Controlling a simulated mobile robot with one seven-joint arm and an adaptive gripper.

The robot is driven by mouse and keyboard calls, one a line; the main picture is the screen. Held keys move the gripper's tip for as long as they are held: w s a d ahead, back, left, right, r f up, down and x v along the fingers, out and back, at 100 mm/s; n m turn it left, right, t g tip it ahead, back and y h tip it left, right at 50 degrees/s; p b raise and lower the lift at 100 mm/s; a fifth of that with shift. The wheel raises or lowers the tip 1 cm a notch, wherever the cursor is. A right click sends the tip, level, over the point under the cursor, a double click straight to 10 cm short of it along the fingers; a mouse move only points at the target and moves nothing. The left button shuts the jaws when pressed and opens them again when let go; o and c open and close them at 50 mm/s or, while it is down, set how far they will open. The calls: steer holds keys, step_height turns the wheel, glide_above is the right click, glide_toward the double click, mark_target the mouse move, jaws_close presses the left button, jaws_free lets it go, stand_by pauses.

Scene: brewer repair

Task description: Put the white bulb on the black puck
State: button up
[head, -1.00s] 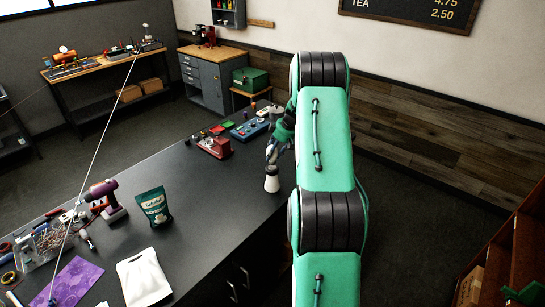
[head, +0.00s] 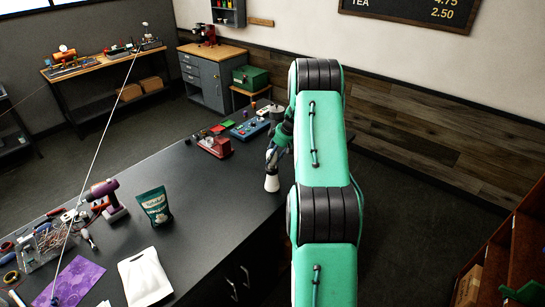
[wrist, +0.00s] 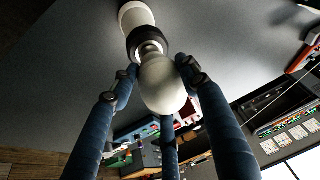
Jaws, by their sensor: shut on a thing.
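The white bulb (wrist: 163,85) is round with a narrow neck and sits between the blue fingers of my gripper (wrist: 158,76) in the wrist view. My gripper is shut on it. The black puck (wrist: 146,38) is a dark ring just beyond the neck, on top of a white tapered base (wrist: 134,14). The neck overlaps the puck in this view; I cannot tell whether they touch. In the head view my gripper (head: 273,158) is right above the white base (head: 271,183), which stands upright on the dark counter. There the fingers hide the bulb and the puck.
A red device (head: 215,146) and a blue control box (head: 249,128) stand farther back on the counter. A green pouch (head: 155,205), a purple drill (head: 107,197) and a white bag (head: 144,277) are to the left. The counter just left of the base is clear.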

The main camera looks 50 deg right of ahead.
steer(key=shift+f+b, duration=0.25)
steer(key=shift+b, duration=0.05)
steer(key=o, duration=1.2)
steer(key=shift+o, duration=0.2)
steer(key=shift+r, duration=0.1)
steer(key=shift+r, duration=0.1)
steer(key=shift+r+p, duration=0.1)
steer(key=shift+p, duration=0.2)
steer(key=b+v, duration=0.2)
steer(key=v, duration=1)
